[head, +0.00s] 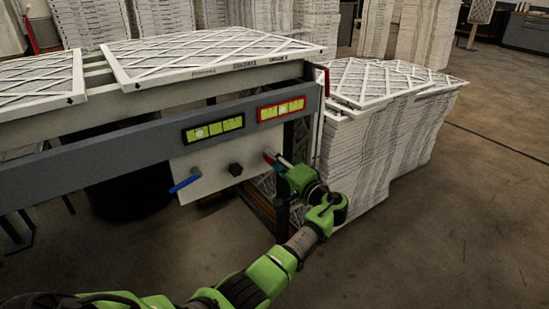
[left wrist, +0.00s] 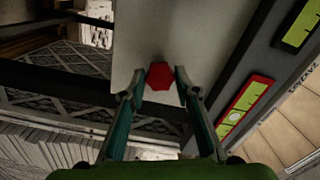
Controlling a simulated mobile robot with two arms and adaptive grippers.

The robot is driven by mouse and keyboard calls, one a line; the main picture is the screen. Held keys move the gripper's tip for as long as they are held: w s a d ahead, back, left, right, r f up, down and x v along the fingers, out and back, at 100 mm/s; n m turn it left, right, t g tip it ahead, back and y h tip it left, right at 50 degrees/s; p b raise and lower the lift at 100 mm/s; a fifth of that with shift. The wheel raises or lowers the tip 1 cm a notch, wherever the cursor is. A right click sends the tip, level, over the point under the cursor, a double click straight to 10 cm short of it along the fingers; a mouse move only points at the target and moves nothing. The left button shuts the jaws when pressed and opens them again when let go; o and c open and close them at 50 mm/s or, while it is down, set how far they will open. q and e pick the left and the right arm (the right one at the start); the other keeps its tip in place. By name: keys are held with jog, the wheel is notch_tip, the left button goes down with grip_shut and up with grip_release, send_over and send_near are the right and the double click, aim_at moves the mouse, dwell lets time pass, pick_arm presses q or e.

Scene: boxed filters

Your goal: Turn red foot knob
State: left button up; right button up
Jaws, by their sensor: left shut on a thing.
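The red foot knob (left wrist: 160,76) sits on a pale plate (left wrist: 140,42) under the machine's grey beam. In the left wrist view it lies between the two fingertips of my left gripper (left wrist: 160,84), which is shut on it. In the head view only a bit of the red knob (head: 268,158) shows past the fingers of my left gripper (head: 275,160). A red-framed level (head: 282,109) is above the red knob. My right gripper is not in view.
A dark-framed level (head: 213,130) is on the grey beam (head: 110,155). Framed filters (head: 205,55) lie on top of the machine. A stack of filters (head: 375,140) stands close to the right of my left gripper. The floor at the right is clear.

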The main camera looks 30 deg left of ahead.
pick_arm(q)
jog(key=shift+m, duration=0.4)
jog(key=o, duration=1.1)
jog(key=v, duration=1.2)
jog(key=shift+w, duration=0.1)
